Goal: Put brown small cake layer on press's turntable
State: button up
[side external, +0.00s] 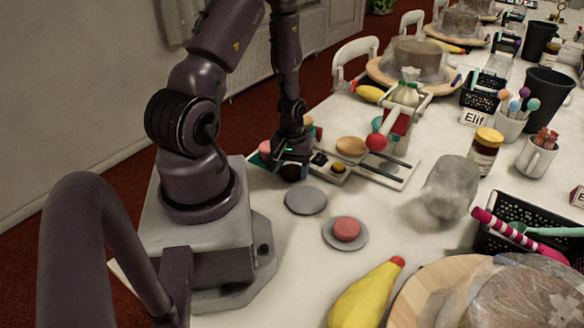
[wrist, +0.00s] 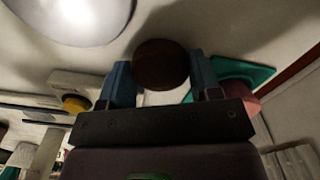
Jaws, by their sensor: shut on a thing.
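A small dark brown cake layer (wrist: 161,64) sits between the two blue fingers of my gripper (wrist: 161,84) in the wrist view. My gripper is shut on it. In the side view my gripper (side external: 292,163) points down, with the brown layer (side external: 292,173) low at its tip; I cannot tell whether it touches the table. To its right is the press (side external: 398,125) with a red knob, and a tan round disc (side external: 351,146) that looks like its turntable. The brown layer is apart from that disc. A base with a yellow button (side external: 320,159) lies between them.
An empty grey plate (side external: 305,200) lies in front of my gripper. Another grey plate (side external: 331,241) holds a pink layer (side external: 346,229). A green plate (wrist: 262,74) with a pink layer (wrist: 245,102) is close beside my gripper.

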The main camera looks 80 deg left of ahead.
jog(key=shift+f, duration=0.15)
jog(key=o, duration=0.4)
